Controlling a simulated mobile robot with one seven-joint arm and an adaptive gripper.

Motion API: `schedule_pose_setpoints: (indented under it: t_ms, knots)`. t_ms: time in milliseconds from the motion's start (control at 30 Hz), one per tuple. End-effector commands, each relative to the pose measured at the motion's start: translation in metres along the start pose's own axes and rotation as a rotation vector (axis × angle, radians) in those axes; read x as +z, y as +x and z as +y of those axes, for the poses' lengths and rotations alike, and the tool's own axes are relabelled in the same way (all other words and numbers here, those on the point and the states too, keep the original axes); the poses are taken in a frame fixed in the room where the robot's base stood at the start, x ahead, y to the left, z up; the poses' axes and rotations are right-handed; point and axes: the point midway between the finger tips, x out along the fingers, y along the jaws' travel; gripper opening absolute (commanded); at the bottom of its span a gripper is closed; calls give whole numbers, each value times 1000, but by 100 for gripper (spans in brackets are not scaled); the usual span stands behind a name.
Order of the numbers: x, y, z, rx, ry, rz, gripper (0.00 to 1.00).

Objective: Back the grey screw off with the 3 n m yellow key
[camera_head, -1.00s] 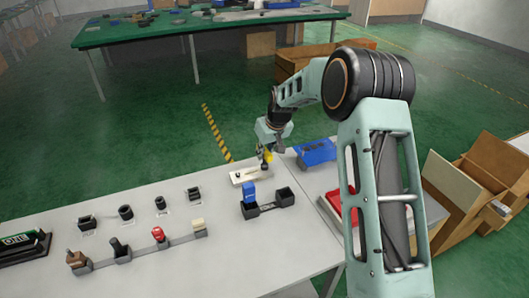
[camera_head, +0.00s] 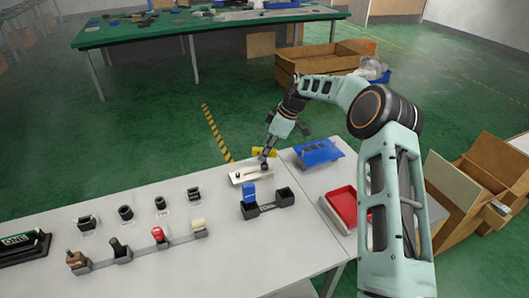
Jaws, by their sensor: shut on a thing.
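The yellow key (camera_head: 267,152) shows as a yellow bar just behind the tip of my gripper (camera_head: 264,165). My gripper is shut on the yellow key, low over the right end of the pale plate (camera_head: 248,175). A small dark screw-like spot (camera_head: 237,175) shows on the left part of this plate. The contact between key and screw is hidden or too small to tell. A blue key (camera_head: 249,191) stands in the dark holder (camera_head: 267,208) in front of the plate. The holder's right socket (camera_head: 285,195) looks empty.
A blue bin (camera_head: 318,154) and a red tray (camera_head: 343,206) lie right of the plate. A row of levers (camera_head: 158,236) and several small dark fixtures (camera_head: 126,212) stand to the left. The grey table (camera_head: 200,265) is clear in front.

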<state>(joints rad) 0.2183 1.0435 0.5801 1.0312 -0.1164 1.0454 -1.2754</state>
Motion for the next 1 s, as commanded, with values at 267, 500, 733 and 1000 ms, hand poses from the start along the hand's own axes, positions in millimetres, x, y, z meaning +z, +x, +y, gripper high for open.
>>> schedule_pose_setpoints:
  t_ms: [267, 500, 733, 1000]
  knots:
    - [-1, 1, 1, -87, -203, 1, 0]
    - [-1, -1, 0, -115, -270, -1, 0]
    - [-6, -12, 0, -114, -268, -1, 0]
    - [-13, -27, 0, -113, -267, 0, 0]
